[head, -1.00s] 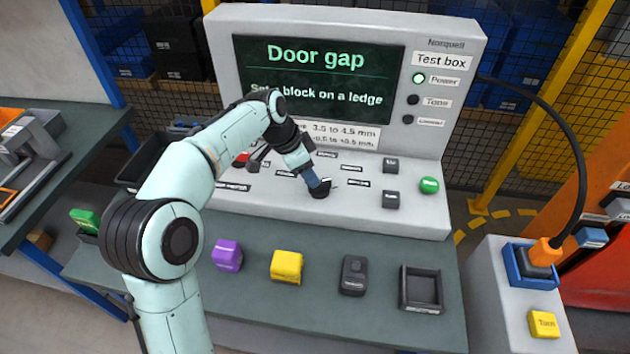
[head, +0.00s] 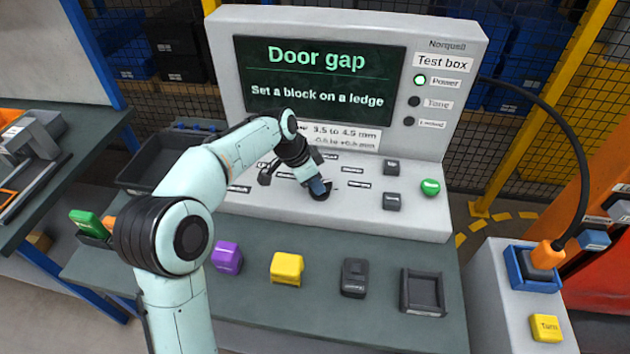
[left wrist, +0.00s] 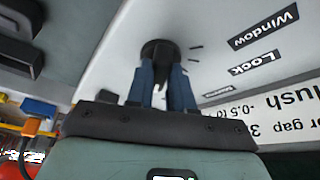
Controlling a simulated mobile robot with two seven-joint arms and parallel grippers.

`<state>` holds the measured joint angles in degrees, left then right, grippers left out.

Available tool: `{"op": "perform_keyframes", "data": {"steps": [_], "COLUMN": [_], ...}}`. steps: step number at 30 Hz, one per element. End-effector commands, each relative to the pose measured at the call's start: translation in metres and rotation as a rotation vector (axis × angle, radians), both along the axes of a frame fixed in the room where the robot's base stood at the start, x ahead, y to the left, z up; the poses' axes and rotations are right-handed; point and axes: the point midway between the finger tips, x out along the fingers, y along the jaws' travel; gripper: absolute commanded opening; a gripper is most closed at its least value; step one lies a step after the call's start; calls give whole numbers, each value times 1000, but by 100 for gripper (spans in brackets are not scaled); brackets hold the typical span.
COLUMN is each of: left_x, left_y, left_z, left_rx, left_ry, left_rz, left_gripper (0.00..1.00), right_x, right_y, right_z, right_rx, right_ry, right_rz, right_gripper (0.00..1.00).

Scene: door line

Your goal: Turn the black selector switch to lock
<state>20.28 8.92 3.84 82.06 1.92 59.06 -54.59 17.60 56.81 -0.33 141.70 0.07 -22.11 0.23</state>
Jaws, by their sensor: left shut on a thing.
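The black selector switch (left wrist: 158,48) is a round dark knob on the sloping light-grey panel of the test box. In the head view its dark edge (head: 323,194) shows just under my fingertips. My left gripper (head: 317,186) is shut on the switch. In the left wrist view its two blue fingers (left wrist: 161,84) stand on either side of the knob. A Lock label (left wrist: 255,64) and a Window label (left wrist: 263,27) are on the panel beside it. The switch's pointer is hidden, so I cannot tell its setting. My right gripper is in neither view.
The screen (head: 318,78) reads "Door gap" and "Set a block on a ledge". The green Power lamp (head: 420,80) is lit; the lamps below are dark. A purple block (head: 228,257), a yellow block (head: 287,268) and a black tray (head: 423,292) stand on the front bench.

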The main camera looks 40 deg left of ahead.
Motion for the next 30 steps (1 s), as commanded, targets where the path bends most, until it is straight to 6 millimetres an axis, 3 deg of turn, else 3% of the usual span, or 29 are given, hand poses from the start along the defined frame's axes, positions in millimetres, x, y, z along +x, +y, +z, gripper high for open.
{"op": "perform_keyframes", "data": {"steps": [11, 30], "left_x": [-1, -1], "left_y": [-2, -11], "left_z": [1, 1], "left_rx": [0, 2], "left_ry": [-1, -3], "left_rz": [130, 708], "left_gripper": [0, 0], "right_x": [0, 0], "right_y": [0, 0], "right_z": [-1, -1], "right_rx": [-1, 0], "right_ry": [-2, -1], "right_rz": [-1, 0], "right_gripper": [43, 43]}}
